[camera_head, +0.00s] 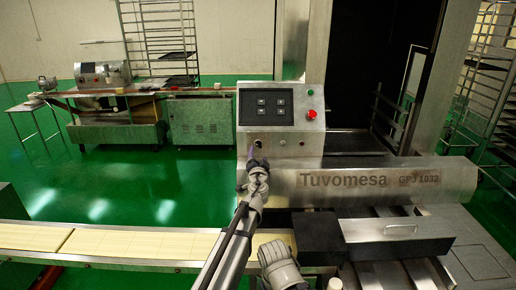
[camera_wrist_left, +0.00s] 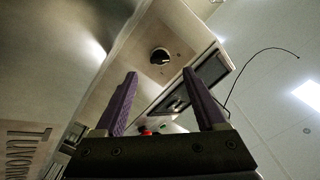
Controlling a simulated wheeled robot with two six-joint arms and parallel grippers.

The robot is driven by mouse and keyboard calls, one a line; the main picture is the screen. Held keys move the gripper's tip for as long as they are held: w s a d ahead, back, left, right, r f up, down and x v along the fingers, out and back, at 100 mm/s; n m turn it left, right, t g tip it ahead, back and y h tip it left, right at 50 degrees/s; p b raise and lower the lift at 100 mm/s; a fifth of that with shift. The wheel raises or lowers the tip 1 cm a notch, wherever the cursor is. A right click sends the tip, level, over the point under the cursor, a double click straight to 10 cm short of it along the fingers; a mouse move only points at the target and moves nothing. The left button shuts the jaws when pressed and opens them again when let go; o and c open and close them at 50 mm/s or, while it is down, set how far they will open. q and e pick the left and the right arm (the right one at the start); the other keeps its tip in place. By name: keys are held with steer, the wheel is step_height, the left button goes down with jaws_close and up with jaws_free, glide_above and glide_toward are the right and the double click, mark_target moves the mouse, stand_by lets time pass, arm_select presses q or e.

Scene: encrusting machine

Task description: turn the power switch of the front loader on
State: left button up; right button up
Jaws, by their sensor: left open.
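The front loader (camera_head: 387,182) is the steel machine marked Tuvomesa. Its sloped control face carries a dark button panel (camera_head: 266,105). A black rotary switch (camera_head: 258,143) sits low on that face, just beyond my left gripper (camera_head: 257,160) and partly hard to make out. In the left wrist view the round black switch (camera_wrist_left: 159,56) shows ahead, between and beyond the tips of my open left gripper (camera_wrist_left: 160,74). The purple-grey fingers are apart, with nothing between them, and do not visibly touch the switch. My right gripper is not in view.
A red button (camera_head: 311,115) and a green button (camera_head: 310,91) sit right of the panel. The red one also shows low in the left wrist view (camera_wrist_left: 146,132). A conveyor (camera_head: 110,262) runs at lower left. Green floor lies open behind it.

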mark_target(258, 146)
arm_select(q)
steer(key=w, duration=0.7)
jaws_close()
stand_by(0.5)
